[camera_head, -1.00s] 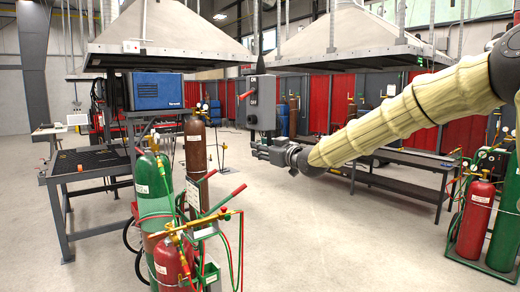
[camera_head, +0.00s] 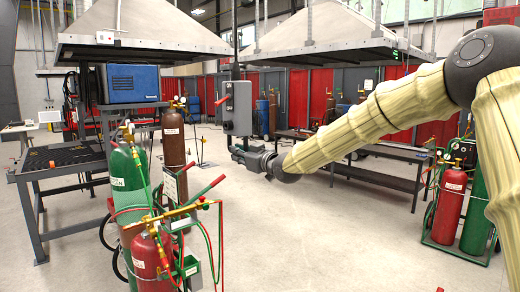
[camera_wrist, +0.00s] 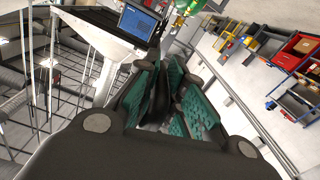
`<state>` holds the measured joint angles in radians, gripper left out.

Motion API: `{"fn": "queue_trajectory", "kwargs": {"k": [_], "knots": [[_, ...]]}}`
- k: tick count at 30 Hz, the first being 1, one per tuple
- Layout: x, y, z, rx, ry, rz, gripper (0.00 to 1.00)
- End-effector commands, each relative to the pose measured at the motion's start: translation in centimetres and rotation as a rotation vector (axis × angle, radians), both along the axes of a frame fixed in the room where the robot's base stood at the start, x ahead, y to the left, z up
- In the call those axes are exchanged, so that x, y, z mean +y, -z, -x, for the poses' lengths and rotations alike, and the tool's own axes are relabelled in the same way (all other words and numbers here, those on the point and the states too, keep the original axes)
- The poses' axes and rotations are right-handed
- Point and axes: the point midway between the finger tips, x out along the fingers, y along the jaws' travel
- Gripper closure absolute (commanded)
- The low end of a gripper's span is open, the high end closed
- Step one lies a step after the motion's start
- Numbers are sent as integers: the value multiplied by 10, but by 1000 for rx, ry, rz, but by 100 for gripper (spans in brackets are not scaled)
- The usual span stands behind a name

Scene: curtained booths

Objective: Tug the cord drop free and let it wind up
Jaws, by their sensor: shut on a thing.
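A grey box with a red lever and ON lettering (camera_head: 237,112) hangs in the middle of the head view, below a dark vertical line that I take for the cord drop (camera_head: 235,45). My gripper (camera_head: 240,155) is just under the box, at the end of my arm reaching in from the right. In the wrist view, the teal-padded fingers of my gripper (camera_wrist: 170,88) are shut on a dark, narrow thing between them, which I take for the lower part of the drop. The fingers hide most of it.
Gas cylinders on a cart (camera_head: 150,255) stand front left, beside a dark work table (camera_head: 65,158) and a blue machine (camera_head: 133,84). A low bench (camera_head: 380,175) stands behind my arm, and a cylinder cart (camera_head: 455,205) at right. The floor between is clear.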

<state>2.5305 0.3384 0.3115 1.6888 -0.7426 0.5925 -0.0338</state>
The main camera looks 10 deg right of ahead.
Motion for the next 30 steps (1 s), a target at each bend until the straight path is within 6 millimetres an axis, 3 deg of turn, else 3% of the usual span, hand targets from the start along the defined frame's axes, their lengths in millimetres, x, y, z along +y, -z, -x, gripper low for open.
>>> {"fn": "queue_trajectory", "kwargs": {"k": [1, 5, 18, 19, 21, 30], "knots": [[4, 15, 0, 6, -4, 2, 100], [5, 25, 0, 4, -5, 1, 100], [4, 28, 0, 3, -5, 1, 100], [4, 28, 0, 2, -5, 1, 84], [3, 27, 0, 2, -4, 1, 71], [-7, 28, 11, 4, 1, 0, 65]]}}
